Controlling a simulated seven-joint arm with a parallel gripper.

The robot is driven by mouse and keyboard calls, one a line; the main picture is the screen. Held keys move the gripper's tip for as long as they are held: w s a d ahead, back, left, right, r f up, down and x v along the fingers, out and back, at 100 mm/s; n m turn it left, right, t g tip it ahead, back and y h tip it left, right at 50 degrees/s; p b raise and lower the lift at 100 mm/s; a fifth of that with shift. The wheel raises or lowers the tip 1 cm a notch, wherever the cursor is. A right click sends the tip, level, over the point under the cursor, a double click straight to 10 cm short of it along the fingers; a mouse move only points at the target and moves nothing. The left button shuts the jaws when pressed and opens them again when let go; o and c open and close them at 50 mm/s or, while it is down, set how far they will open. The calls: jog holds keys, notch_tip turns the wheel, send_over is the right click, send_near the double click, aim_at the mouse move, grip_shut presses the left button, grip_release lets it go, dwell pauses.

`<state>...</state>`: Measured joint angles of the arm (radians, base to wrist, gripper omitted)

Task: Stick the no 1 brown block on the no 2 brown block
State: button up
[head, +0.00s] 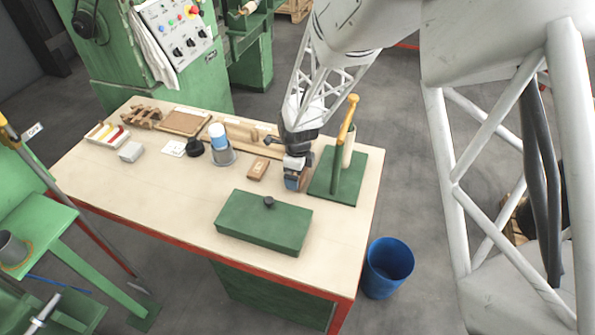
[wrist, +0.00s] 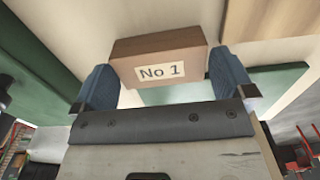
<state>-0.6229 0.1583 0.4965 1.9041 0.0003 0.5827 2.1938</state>
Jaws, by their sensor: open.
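The no 1 brown block (wrist: 158,50) shows in the wrist view, its white "No 1" label facing the camera. It sits between the two blue fingers of my gripper (wrist: 162,78), which are open, with the fingers close to its ends. In the head view my gripper (head: 293,181) is low over the table, left of the green stand; the no 1 block is mostly hidden there. Another brown block (head: 258,168) lies flat on the table just left of my gripper. It is likely the no 2 block, but its label is too small to read.
A green box with a black knob (head: 263,223) lies in front of my gripper. The green stand base (head: 345,180) with a yellow-handled tool is close on the right. The table's left front is clear.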

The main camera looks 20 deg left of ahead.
jog(key=shift+r, duration=0.15)
jog(key=shift+r, duration=1.6)
grip_shut()
dwell(1.0)
jog(key=shift+f, duration=1.35)
dwell(2.7)
jog(key=shift+r, duration=0.1)
jog(key=shift+r, duration=3.05)
